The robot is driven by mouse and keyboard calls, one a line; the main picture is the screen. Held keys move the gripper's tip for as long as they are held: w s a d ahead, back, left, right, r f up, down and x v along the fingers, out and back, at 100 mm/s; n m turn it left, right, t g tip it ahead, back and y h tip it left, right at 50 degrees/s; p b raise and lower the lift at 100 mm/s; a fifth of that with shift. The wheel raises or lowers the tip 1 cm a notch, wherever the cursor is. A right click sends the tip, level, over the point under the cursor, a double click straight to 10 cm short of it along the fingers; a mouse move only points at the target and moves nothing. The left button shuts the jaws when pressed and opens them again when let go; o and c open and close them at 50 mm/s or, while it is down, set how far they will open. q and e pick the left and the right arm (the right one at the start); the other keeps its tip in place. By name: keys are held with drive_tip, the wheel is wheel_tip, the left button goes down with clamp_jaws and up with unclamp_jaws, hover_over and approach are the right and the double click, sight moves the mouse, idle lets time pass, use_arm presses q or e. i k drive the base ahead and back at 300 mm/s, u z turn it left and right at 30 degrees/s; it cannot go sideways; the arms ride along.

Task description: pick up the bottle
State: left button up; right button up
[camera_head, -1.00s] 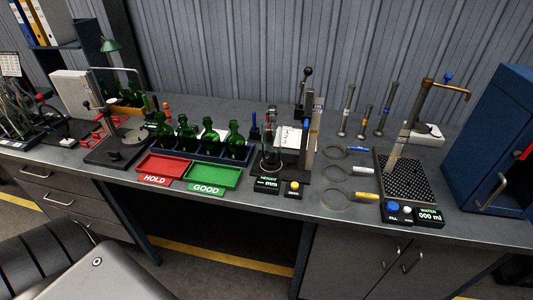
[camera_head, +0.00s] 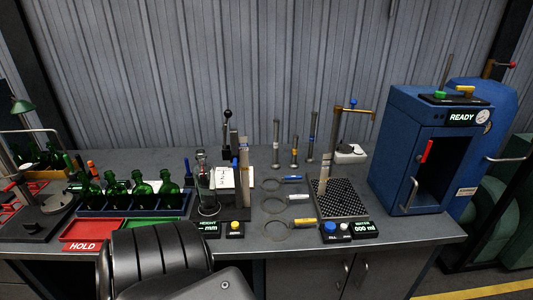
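Several green glass bottles (camera_head: 139,190) stand upright in a dark blue rack (camera_head: 150,212) on the left part of the bench. Which one the task means cannot be told. A clear, glass-like upright shape (camera_head: 203,172) stands at the height gauge (camera_head: 222,207), right of the rack; I cannot tell whether it is a bottle. More green bottles (camera_head: 52,152) show partly at the far left, behind a stand. Neither of my grippers is in view. A dark part of my own body covers the front of the bench below the rack.
A red HOLD tray (camera_head: 93,231) and a partly hidden green tray (camera_head: 150,223) lie before the rack. Ring gauges (camera_head: 275,206), a water station (camera_head: 343,197) and a blue cabinet marked READY (camera_head: 438,150) stand to the right. Bench space right of the water station is clear.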

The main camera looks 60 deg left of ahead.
sight(203, 173)
drive_tip(key=z, duration=0.2)
drive_tip(key=i, duration=1.25)
drive_tip(key=u, duration=2.4)
